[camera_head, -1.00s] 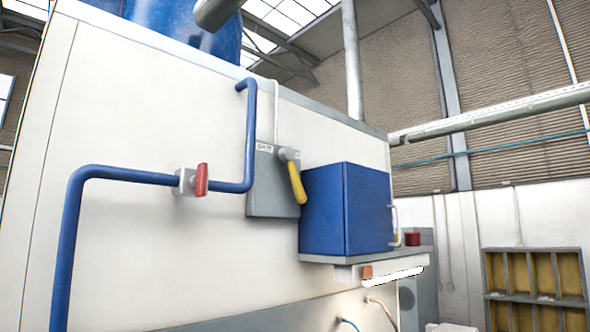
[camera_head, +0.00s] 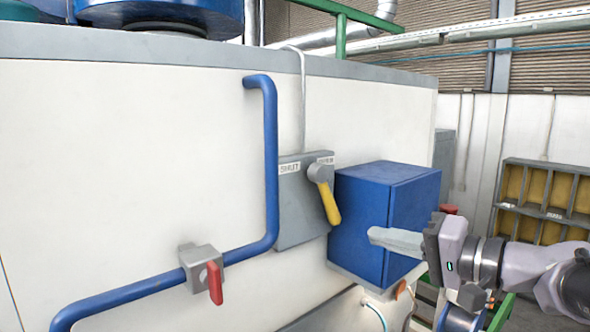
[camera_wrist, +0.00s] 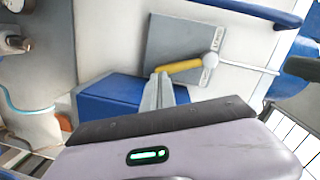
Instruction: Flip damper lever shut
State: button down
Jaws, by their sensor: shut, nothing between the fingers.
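The damper lever is a yellow handle (camera_head: 329,203) on a grey round hub, mounted on a grey plate (camera_head: 297,224). The plate carries a "SHUT" label at upper left and another label, seemingly "OPEN", at upper right. The handle hangs down and slightly right, towards the blue box. My gripper (camera_head: 374,236) is shut and empty, in front of the blue box and right of the handle's tip, with a gap in the picture. In the wrist view the handle (camera_wrist: 182,66) lies just beyond the fingertips (camera_wrist: 161,78); contact cannot be told.
The blue box (camera_head: 362,219) stands close right of the plate. A blue pipe (camera_head: 271,160) with a red-handled valve (camera_head: 215,283) runs along the white wall at left. A pigeonhole shelf (camera_head: 545,195) stands at the far right. The space in front of the plate looks free.

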aim_at(327, 196)
jog(key=shift+t, duration=0.7)
jog(key=d+r, duration=0.1)
jog(key=w+d+r, duration=0.1)
jog(key=r, duration=0.1)
jog(key=shift+d+r+p, duration=0.2)
jog(key=shift+d+p, duration=0.05)
jog(key=shift+p, duration=0.05)
jog(key=p+x, duration=0.4)
jog(key=x, duration=0.4)
jog(key=shift+w+a+r, duration=0.1)
jog(key=shift+w+a, duration=0.6)
jog(key=shift+w, duration=0.1)
jog(key=shift+f+m, duration=0.25)
jog(key=shift+m, duration=0.05)
